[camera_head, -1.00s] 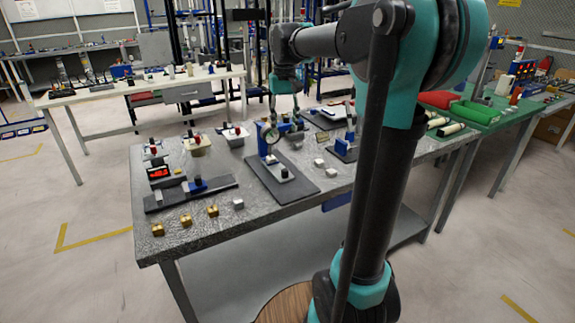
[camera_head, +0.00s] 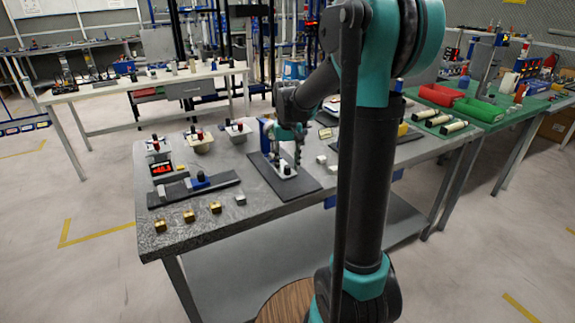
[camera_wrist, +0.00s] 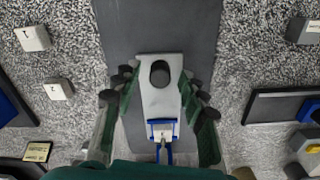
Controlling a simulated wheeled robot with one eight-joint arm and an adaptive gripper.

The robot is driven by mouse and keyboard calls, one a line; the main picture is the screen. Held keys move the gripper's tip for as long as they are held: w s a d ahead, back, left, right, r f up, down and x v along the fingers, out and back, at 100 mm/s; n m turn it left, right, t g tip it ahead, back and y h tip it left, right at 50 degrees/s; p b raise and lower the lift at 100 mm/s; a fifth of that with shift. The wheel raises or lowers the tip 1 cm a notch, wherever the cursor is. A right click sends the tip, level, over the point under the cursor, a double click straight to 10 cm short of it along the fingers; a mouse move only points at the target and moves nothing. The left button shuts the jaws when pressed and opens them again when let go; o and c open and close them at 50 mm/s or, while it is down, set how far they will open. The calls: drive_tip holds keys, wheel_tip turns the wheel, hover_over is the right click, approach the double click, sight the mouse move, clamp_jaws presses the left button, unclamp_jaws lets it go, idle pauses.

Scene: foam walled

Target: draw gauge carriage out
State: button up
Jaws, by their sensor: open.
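A gauge stand with a blue upright (camera_head: 266,132) stands on a dark base plate (camera_head: 306,187) on the grey bench. A grey block with a dark knob (camera_head: 286,169) is low at its front. My gripper (camera_head: 297,148) is low over this stand and partly covers it. In the wrist view my gripper (camera_wrist: 156,105) is open, its fingers on either side of a light grey piece (camera_wrist: 158,97) with a dark oval top feature. I cannot tell whether they touch it. A blue part (camera_wrist: 163,130) lies below it. A separate blue slider (camera_head: 199,180) sits on a dark rail.
A red-lit display (camera_head: 162,169) and several brass blocks (camera_head: 189,216) are at the bench's left. Small white blocks (camera_wrist: 33,38) lie beside the base plate. Dark-based fixtures (camera_wrist: 285,106) stand on the other side. Bare bench (camera_head: 270,214) shows at the front.

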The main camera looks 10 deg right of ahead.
drive_tip(key=shift+f, duration=0.15)
drive_tip(key=shift+c, duration=0.3)
clamp_jaws()
drive_tip(key=shift+s, duration=0.1)
drive_tip(key=s+d, duration=0.4)
drive_tip(key=s, duration=0.8)
drive_tip(key=shift+s, duration=0.15)
drive_tip(key=shift+o, duration=0.3)
unclamp_jaws()
